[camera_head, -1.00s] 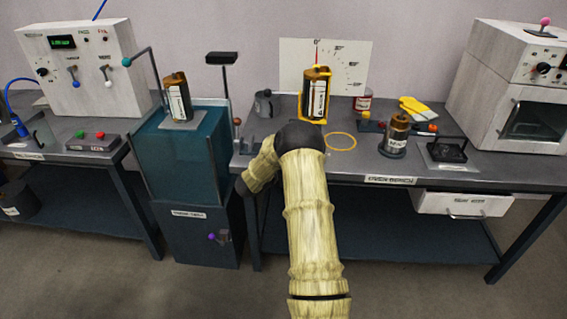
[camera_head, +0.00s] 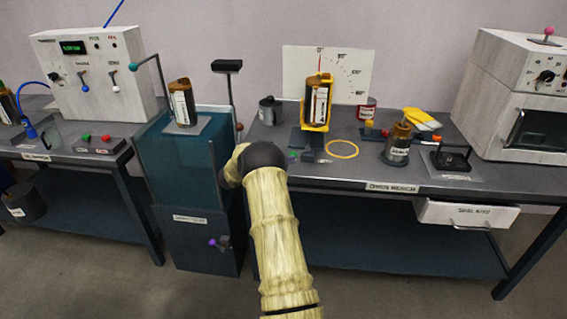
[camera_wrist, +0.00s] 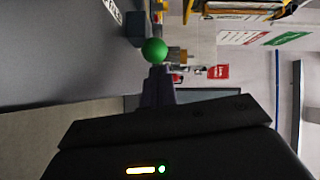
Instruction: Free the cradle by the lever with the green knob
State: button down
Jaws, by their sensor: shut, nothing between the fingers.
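The yellow cradle (camera_head: 325,126) stands upright on the middle of the right bench and holds a dark tube with a white label (camera_head: 318,103). A small green knob (camera_head: 292,155) shows low at the cradle's front left. In the wrist view the green knob (camera_wrist: 154,50) is a round ball just past the tips of my gripper (camera_wrist: 157,72). The fingers are together with nothing between them. I cannot tell whether they touch the knob. The lever's shaft is mostly hidden. In the head view my arm hides the gripper.
A yellow ring (camera_head: 342,149) lies right of the cradle. A teal cabinet (camera_head: 180,160) with another tube is left of my arm.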

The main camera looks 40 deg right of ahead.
jog(key=shift+w+a+r, duration=0.1)
jog(key=shift+w+r, duration=0.1)
jog(key=shift+w, duration=0.2)
jog(key=shift+a, duration=0.1)
